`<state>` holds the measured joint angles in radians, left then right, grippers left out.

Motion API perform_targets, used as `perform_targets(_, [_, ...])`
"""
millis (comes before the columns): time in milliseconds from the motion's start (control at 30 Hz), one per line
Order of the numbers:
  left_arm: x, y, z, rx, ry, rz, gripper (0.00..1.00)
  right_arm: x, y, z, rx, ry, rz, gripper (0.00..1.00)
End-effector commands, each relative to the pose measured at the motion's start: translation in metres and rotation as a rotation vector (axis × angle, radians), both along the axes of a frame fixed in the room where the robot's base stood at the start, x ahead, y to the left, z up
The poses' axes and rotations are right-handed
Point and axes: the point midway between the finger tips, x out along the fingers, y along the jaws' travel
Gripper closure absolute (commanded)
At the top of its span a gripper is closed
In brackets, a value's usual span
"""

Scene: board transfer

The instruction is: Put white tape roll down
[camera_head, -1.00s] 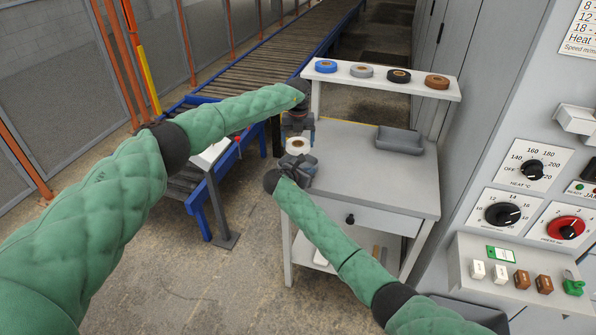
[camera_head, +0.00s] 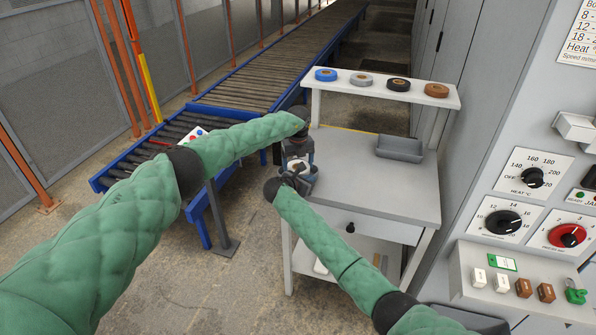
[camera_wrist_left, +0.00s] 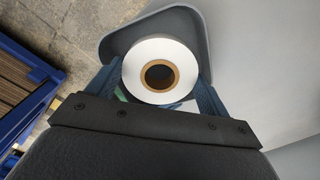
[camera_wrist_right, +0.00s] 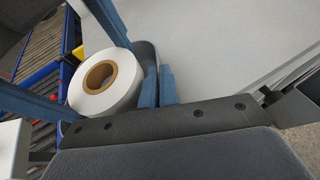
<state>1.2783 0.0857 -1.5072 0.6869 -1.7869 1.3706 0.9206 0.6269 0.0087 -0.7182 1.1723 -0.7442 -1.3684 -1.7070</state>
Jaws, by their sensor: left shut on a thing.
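The white tape roll, with a brown core, sits between the fingers of my left gripper (camera_wrist_left: 160,70) in the left wrist view; the roll (camera_wrist_left: 180,58) shows its flat face there. It also shows in the right wrist view (camera_wrist_right: 128,84). In the head view the grippers mostly hide it, over the near-left corner of the grey worktable (camera_head: 385,190). A grey dish-like surface (camera_wrist_left: 118,42) lies under or behind the roll; I cannot tell whether they touch. My right gripper (camera_wrist_right: 158,78) is right beside the roll, its fingers close together and nothing seen between them.
A shelf (camera_head: 345,77) above the table holds blue (camera_head: 326,74), grey (camera_head: 361,80), black (camera_head: 398,84) and brown (camera_head: 437,90) rolls. A grey tray (camera_head: 399,150) stands at the table's back right. A roller conveyor (camera_head: 250,85) runs on the left, a control panel (camera_head: 520,225) on the right.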

Motion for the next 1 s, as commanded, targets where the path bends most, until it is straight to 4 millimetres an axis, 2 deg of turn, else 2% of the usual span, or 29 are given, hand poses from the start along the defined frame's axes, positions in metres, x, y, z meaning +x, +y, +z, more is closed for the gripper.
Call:
perform_targets(233, [0.000,0.000,-0.030,0.000,0.001,0.001,0.45,0.000,0.000,0.000,0.000,0.000,0.000,1.00])
perform_targets(600, [0.000,0.000,-0.033,0.000,0.001,-0.001,0.45,0.000,0.000,0.000,0.000,0.000,0.000,1.00])
perform_targets(633, [0.000,0.000,-0.033,0.000,0.000,-0.001,0.14,0.000,0.000,0.000,0.000,0.000,0.000,1.00])
perform_targets(667, [0.000,0.000,-0.033,0.000,0.000,-0.001,0.11,0.000,0.000,0.000,0.000,0.000,0.000,1.00])
perform_targets(1000, [0.000,0.000,-0.030,0.000,0.000,-0.001,0.11,0.000,0.000,0.000,0.000,0.000,0.000,1.00])
